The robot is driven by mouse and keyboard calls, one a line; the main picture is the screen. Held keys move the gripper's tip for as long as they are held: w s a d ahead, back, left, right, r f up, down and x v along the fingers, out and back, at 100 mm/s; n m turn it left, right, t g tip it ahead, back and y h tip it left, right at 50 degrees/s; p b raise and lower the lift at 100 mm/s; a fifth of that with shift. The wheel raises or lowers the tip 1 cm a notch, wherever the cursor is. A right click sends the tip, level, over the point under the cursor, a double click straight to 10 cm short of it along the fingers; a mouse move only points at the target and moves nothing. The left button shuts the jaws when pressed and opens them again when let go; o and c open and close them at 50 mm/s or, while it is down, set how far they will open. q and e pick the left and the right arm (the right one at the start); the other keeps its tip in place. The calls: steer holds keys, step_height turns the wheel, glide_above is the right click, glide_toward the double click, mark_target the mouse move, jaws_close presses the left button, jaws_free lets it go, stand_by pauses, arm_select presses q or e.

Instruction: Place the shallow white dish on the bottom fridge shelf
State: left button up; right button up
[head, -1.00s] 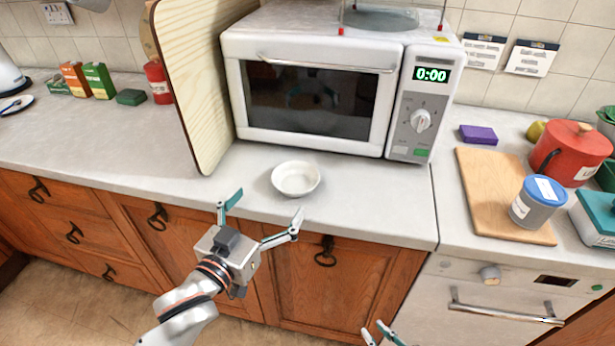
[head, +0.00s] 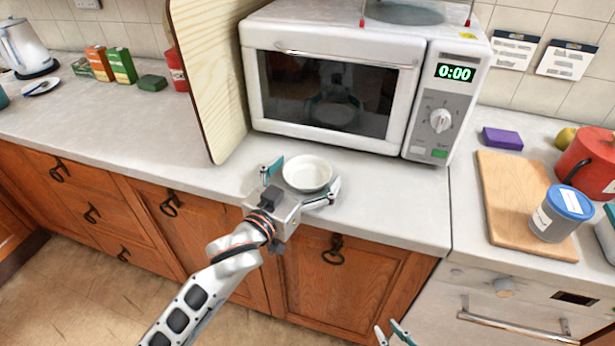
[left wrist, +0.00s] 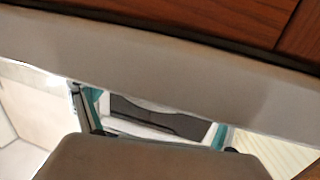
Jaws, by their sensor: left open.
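The shallow white dish (head: 307,173) sits upright on the grey worktop in front of the microwave, in the head view. My left gripper (head: 303,181) is open at the front of the dish, with one teal finger on each side of it. I cannot tell whether the fingers touch it. In the left wrist view the open fingers of my left gripper (left wrist: 155,118) show, but I cannot make out the dish there. The tips of my right gripper (head: 394,336) show at the bottom edge of the head view; the rest is cut off. No fridge shelf is in view.
The white microwave (head: 330,90) stands behind the dish, and an upright wooden board (head: 212,85) stands to its left. At the right are a chopping board (head: 510,205), a blue-lidded tin (head: 560,215) and a red pot (head: 588,165). The worktop (head: 400,205) right of the dish is clear.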

arm_select(q)
steer(key=shift+w+d, duration=0.1)
steer(key=c, duration=1.3)
steer(key=shift+r, duration=0.1)
